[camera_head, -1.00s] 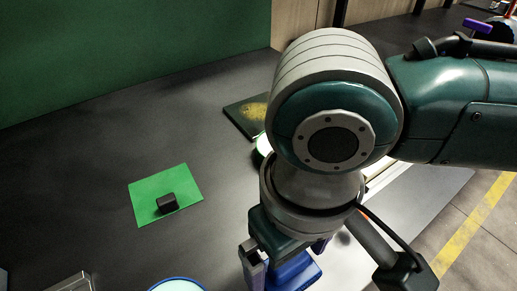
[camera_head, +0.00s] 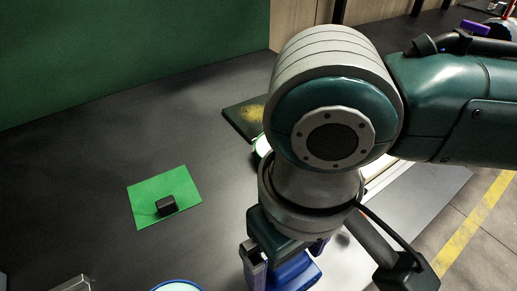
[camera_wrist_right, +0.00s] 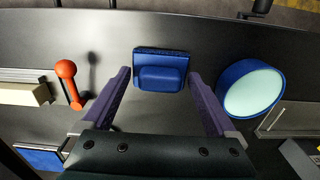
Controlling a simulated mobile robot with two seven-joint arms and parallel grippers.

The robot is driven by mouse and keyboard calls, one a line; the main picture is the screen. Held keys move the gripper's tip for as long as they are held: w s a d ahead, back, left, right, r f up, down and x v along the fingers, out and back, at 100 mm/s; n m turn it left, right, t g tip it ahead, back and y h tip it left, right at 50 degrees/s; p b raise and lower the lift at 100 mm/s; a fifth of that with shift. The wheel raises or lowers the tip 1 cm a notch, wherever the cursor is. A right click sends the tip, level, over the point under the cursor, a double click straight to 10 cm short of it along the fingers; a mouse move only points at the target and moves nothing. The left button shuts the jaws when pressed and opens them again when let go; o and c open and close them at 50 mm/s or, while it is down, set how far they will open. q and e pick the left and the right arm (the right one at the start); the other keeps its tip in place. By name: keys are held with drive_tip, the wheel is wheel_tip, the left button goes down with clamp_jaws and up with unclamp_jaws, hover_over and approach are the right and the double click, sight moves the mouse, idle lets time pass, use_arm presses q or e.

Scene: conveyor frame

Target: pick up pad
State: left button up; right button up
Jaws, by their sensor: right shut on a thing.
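The pad appears to be the blue block with a raised grip (camera_wrist_right: 160,72), seen at the top middle of the right wrist view. It also shows at the bottom of the head view, partly hidden by my right gripper (camera_head: 288,258). In the right wrist view my right gripper (camera_wrist_right: 160,78) has its two purple fingers on either side of the blue pad, shut on it. Whether the pad touches the table or is lifted is hard to tell. My left gripper is not in view.
A green sheet (camera_head: 150,190) with a small black block (camera_head: 166,205) lies left. A blue-rimmed round dish (camera_wrist_right: 252,88) is right of the pad in the wrist view. A red-handled lever (camera_wrist_right: 68,82) stands left. Dark table lies clear between.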

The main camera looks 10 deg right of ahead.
wheel_tip(320, 180, up, 20)
drive_tip(key=p, duration=0.5)
drive_tip(key=shift+f+p, duration=0.15)
drive_tip(key=shift+p, duration=0.2)
